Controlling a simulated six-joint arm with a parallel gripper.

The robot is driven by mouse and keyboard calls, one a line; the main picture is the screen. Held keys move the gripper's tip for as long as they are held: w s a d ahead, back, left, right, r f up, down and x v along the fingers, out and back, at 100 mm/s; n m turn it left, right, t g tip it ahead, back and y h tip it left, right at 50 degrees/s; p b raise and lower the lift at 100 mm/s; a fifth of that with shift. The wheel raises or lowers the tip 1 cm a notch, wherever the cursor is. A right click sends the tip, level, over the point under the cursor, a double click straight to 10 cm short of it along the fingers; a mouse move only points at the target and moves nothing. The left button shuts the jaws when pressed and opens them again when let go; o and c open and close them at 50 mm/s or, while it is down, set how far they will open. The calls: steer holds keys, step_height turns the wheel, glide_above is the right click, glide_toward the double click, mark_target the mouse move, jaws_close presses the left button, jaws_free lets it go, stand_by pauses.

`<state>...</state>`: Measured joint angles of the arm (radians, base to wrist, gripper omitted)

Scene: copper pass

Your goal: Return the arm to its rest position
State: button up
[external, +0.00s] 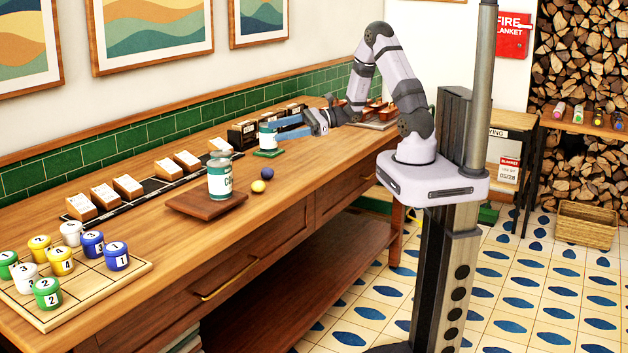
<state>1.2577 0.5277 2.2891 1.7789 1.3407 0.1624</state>
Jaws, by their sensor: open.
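My gripper (279,130) reaches left over the wooden counter (330,165) from my bent grey arm. Its two blue fingers are apart, so it is open. A small can with a white label (267,141) stands upright on a green coaster (268,153), right at the fingertips. I cannot tell whether the fingers touch it.
A larger green-and-white can (220,178) stands on a wooden board (188,206), beside a yellow ball (258,186) and a blue ball (267,173). Numbered jars crowd a tray (135,272) at front left. Wooden card blocks (127,187) line the back. The counter's front right is clear.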

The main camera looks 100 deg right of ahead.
steer(key=a+f+n+g+y, duration=0.2)
steer(key=a+n+g+y, duration=0.3)
steer(key=a, duration=0.7)
steer(key=a+f+n+g+y, duration=0.25)
steer(key=a+n, duration=0.45)
steer(key=a, duration=0.4)
steer(key=s+a+f+n+g+h, duration=0.1)
steer(key=s+n+g+h, duration=0.3)
steer(key=n, duration=0.6)
steer(key=s+a+f+n+g+h+p, duration=0.1)
steer(key=s+a+n+g+h, duration=0.3)
steer(key=s+n, duration=0.4)
steer(key=n, duration=0.3)
steer(key=shift+s+a+f+n+g, duration=0.15)
steer(key=shift+f+n+g, duration=0.15)
steer(key=shift+f+g, duration=0.05)
steer(key=shift+c, duration=0.6)
